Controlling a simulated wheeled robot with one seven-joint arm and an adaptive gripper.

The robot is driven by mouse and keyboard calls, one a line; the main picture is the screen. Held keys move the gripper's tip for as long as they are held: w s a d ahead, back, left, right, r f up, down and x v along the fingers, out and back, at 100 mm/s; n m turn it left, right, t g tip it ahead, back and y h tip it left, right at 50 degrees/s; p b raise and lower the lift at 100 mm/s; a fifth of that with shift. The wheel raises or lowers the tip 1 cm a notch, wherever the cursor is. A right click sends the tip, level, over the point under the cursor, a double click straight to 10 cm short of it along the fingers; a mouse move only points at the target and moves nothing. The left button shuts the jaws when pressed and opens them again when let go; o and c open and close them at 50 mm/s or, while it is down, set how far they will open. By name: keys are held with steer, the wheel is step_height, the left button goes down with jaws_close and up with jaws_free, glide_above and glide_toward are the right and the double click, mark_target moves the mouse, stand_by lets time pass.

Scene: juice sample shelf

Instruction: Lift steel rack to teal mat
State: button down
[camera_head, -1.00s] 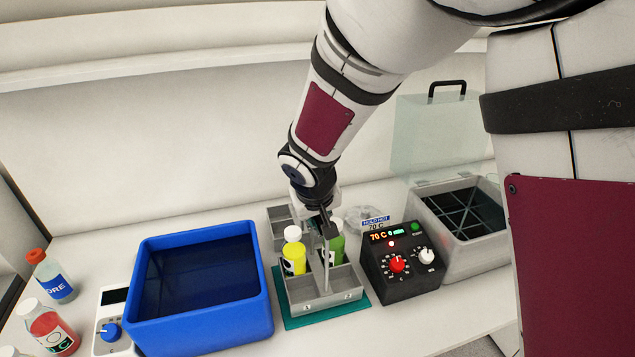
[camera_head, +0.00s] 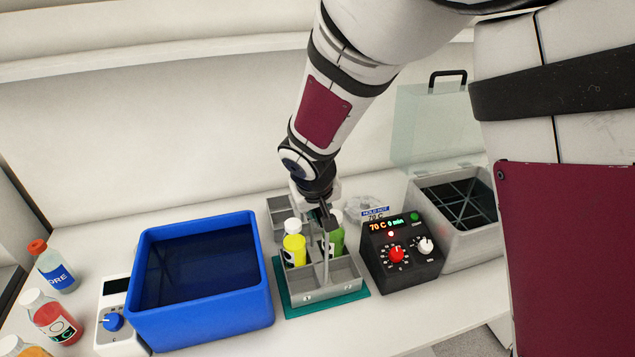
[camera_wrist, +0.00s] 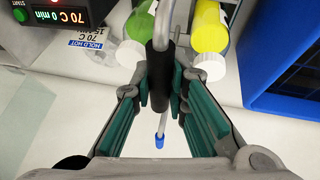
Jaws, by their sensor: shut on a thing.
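The grey steel rack (camera_head: 325,287) stands over the teal mat (camera_head: 352,302) in the head view, and mat edge shows around its front and right side. I cannot tell for sure whether its base touches the mat. It holds a yellow bottle (camera_head: 294,250) and a green bottle (camera_head: 337,240), both with white caps; the front compartments look empty. My gripper (camera_head: 326,222) is above the rack's middle, shut on its upright handle. In the wrist view the handle's black grip (camera_wrist: 160,72) lies between the teal-padded fingers (camera_wrist: 160,92).
A blue tub (camera_head: 258,300) of dark liquid stands close on the left. A black control box (camera_head: 402,262) reading 70 C is close on the right, with a grey lidded bath (camera_head: 465,245) beyond. Several bottles (camera_head: 52,268) and a white device (camera_head: 118,330) are at far left.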

steer(key=c, duration=1.5)
jaws_free()
steer(key=shift+f, duration=0.1)
steer(key=d+v, duration=0.1)
steer(key=v, duration=1)
steer(key=s+d+r+m+b, duration=0.1)
steer(key=s+d+r, duration=0.2)
steer(key=d, duration=0.2)
steer(key=s+d+r+m, duration=0.1)
steer(key=s+d+r, duration=0.2)
steer(key=d, duration=0.3)
steer(key=shift+m+y, duration=0.4)
steer(key=shift+m, duration=0.5)
steer(key=s+d, duration=0.2)
steer(key=s, duration=0.2)
steer(key=s+d+b, duration=0.1)
steer(key=s+d, duration=0.1)
steer(key=s, duration=0.1)
steer(key=s+d+r, duration=0.1)
steer(key=s+d, duration=0.1)
steer(key=s, duration=0.2)
steer(key=shift+s+d+r+b, duration=0.1)
steer(key=shift+s+d+b, duration=0.2)
steer(key=shift+d, duration=0.1)
